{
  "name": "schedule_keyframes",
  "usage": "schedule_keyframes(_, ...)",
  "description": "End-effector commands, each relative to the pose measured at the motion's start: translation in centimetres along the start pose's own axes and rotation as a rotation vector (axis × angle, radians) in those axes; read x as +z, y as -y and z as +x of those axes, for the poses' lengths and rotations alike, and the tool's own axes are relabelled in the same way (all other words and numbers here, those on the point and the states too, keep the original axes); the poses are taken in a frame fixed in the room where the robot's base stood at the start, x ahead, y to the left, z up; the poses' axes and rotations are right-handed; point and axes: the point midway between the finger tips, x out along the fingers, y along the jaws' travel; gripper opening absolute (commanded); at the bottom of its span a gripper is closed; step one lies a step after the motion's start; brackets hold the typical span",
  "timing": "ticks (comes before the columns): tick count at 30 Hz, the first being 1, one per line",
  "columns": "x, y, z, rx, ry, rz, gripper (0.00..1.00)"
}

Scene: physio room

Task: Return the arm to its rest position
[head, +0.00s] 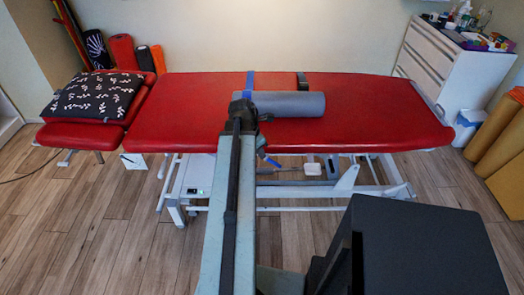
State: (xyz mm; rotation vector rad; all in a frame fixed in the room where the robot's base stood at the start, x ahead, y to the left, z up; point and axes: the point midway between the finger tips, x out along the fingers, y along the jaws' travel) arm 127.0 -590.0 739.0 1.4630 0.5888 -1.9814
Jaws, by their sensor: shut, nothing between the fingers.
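My arm reaches from the bottom of the head view up toward the red treatment table (180,110). My gripper (243,110) is at its far end, a dark shape in front of the table's middle. It is shut and holds nothing. The fingertips are small and hard to make out against the table. A grey-blue roll (292,104) lies on the table just right of the gripper. I cannot tell whether the two touch.
A patterned black cushion (95,96) lies on the table's left end. A white drawer cabinet (440,62) with bottles stands back right. Tan rolls (497,135) stand at the right edge. A white bin (467,127) stands beside the table. Wooden floor (95,220) is clear at left.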

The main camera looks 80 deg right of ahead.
Motion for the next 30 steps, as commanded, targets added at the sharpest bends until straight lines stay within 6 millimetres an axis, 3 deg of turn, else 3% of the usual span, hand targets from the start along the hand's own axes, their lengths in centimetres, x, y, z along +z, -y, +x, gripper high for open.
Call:
schedule_keyframes(1, 0.0, 0.1, -0.8, 0.000, 0.000, -0.001, 0.00)
schedule_keyframes(16, -0.3, -0.1, -0.6, 0.002, 0.000, -0.005, 0.00)
schedule_keyframes(19, -1.3, -0.8, -0.9, 0.008, 0.000, -0.026, 0.00)
schedule_keyframes(23, -7.4, -4.7, -2.8, 0.045, 0.000, -0.146, 0.00)
schedule_keyframes(27, -18.5, -9.0, -6.2, 0.107, -0.002, -0.345, 0.00)
schedule_keyframes(30, -26.9, -10.5, -8.7, 0.151, -0.014, -0.484, 0.00)
